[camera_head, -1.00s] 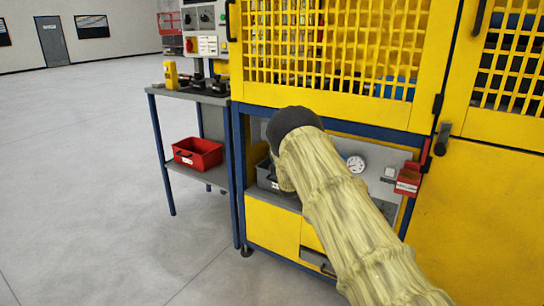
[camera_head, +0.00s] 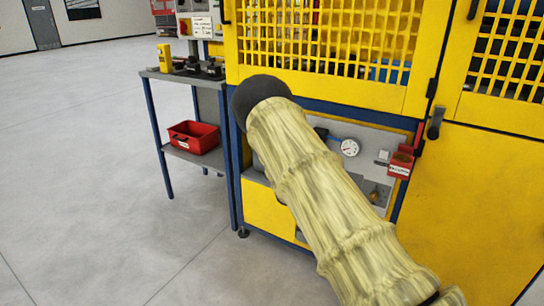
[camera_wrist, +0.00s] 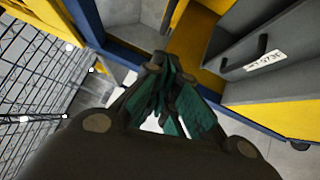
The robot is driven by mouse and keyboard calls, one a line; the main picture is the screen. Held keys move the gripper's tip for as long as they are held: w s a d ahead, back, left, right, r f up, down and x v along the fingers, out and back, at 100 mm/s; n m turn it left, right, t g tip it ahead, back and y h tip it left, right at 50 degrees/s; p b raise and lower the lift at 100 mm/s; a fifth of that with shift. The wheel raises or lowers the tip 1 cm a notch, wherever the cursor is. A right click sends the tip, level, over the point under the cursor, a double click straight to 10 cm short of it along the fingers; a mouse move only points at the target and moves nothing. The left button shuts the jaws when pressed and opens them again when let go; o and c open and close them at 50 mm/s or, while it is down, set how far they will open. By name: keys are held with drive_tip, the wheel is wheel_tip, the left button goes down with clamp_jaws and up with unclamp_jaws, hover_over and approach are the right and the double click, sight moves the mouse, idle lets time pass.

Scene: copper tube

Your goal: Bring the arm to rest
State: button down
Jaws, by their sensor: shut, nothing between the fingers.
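My arm in its pale yellow sleeve reaches up from the lower right in the head view, with a dark rounded end in front of the yellow machine (camera_head: 330,90). My gripper is hidden behind the arm in the head view. In the wrist view my gripper (camera_wrist: 162,70) shows with its dark green fingers drawn together, and nothing is held between them. Machine panels and a grey box front with a white label (camera_wrist: 266,61) lie beyond the fingertips.
A side table (camera_head: 160,77) with a yellow device on top stands left of the machine. A red bin (camera_head: 194,137) sits on its lower shelf. A gauge (camera_head: 350,147) and a small red box (camera_head: 400,163) are on the machine's lower front. The floor at left is clear.

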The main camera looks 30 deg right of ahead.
drive_tip(key=shift+s+a+f, duration=0.1)
drive_tip(key=shift+s, duration=0.5)
drive_tip(key=s+a+f+m+g, duration=0.3)
drive_tip(key=s+f+m+g, duration=0.1)
drive_tip(key=s+f, duration=0.7)
drive_tip(key=s+a+f+m+g, duration=0.2)
drive_tip(key=s+f+m+g, duration=0.15)
drive_tip(key=s+f, duration=0.8)
drive_tip(key=s+a+f+m+g+y, duration=0.1)
drive_tip(key=s+a+f+m+g, duration=0.2)
drive_tip(key=s, duration=0.5)
drive_tip(key=s+a+f+m+g, duration=0.1)
drive_tip(key=s+a+f, duration=0.2)
drive_tip(key=s+f, duration=0.35)
drive_tip(key=s+a+f+m+g+y, duration=0.1)
drive_tip(key=s+a+f+m+g, duration=0.2)
drive_tip(key=s, duration=0.5)
drive_tip(key=s+a+m+g+y, duration=0.15)
drive_tip(key=s+a, duration=0.25)
drive_tip(key=s, duration=0.7)
drive_tip(key=s+a+m+g+y, duration=0.1)
drive_tip(key=s+a+m+g, duration=0.2)
drive_tip(key=s, duration=0.8)
wheel_tip(320, 180, up, 22)
drive_tip(key=n+p, duration=0.1)
drive_tip(key=p, duration=2.1)
drive_tip(key=shift+w+a+h, duration=0.15)
drive_tip(key=shift+a+h, duration=0.05)
drive_tip(key=shift+h, duration=0.15)
